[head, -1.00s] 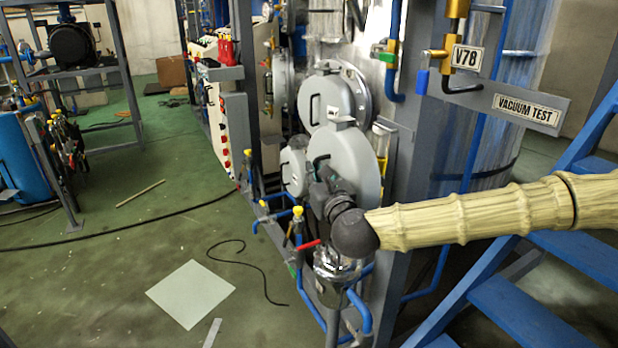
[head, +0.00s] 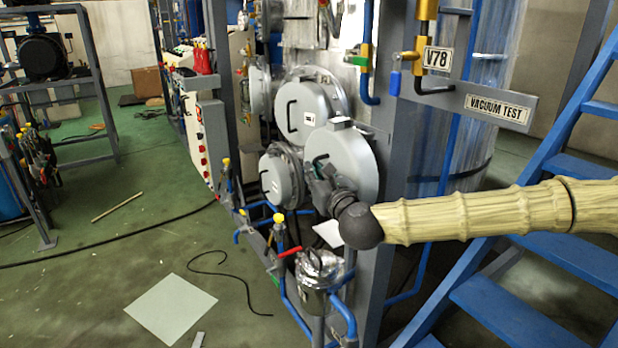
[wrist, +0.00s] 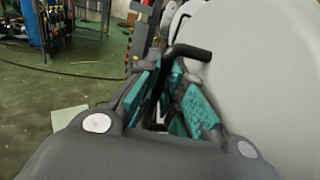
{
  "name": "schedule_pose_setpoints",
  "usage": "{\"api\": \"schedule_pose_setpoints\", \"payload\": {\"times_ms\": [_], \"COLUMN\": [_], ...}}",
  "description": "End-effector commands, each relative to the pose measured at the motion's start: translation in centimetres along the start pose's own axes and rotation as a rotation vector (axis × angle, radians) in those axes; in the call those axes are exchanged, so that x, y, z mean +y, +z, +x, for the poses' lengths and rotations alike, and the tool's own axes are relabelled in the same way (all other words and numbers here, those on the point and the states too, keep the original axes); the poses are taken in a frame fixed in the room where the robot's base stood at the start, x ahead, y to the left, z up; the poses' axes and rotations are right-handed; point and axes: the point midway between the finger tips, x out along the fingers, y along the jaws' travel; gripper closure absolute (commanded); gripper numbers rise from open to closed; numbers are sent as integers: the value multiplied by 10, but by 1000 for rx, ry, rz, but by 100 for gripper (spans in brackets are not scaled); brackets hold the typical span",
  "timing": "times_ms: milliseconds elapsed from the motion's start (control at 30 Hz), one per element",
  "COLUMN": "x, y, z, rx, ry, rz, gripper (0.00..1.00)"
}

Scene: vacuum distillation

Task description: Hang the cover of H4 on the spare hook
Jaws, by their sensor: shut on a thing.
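A large round grey cover (head: 352,158) with a black handle and a small tab on its top edge is in front of the vessel in the head view. My gripper (head: 322,178) is at its lower left, shut on the black handle. In the wrist view the teal finger pads of my gripper (wrist: 172,95) close around the black handle (wrist: 188,52), and the pale cover (wrist: 265,75) fills the right side. I cannot read an H4 label, and I cannot make out the spare hook.
Two other round hatches, an upper one (head: 300,100) with a small label and a lower one (head: 278,180), sit left of the held cover. A steel pot (head: 318,272) with blue pipes is below. Blue stairs (head: 540,270) stand right. The floor at left is mostly open.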

Motion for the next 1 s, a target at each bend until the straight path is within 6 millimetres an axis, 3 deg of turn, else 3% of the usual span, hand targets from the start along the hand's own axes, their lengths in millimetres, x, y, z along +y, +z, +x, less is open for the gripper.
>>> {"api": "schedule_pose_setpoints", "payload": {"times_ms": [800, 1000], "x": [-48, -46], "y": [0, -14], "z": [9, 9], "rx": [-2, -1], "ry": [-1, 0], "rz": [0, 0], "gripper": [100, 100]}}
